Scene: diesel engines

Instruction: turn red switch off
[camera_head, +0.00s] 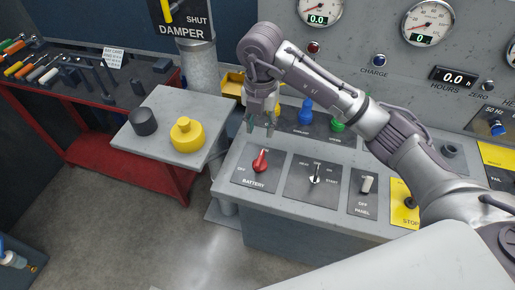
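The red switch (261,161) sits on a dark plate marked BATTERY on the sloped grey console. OFF is printed at its left and another label, partly covered by the handle, lies above it. Its handle points up, leaning slightly right, away from OFF. My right gripper (261,127) hangs above and behind the switch, fingers down and apart, with nothing visible between them. It appears clear of the switch. My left gripper is not in view.
Beside the red switch are a START key switch (315,179) and a panel toggle (367,184). Blue (306,112) and green (338,124) knobs stand behind. A side table holds a yellow knob (187,135) and a black cylinder (143,121). A red tool bench (70,140) stands left.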

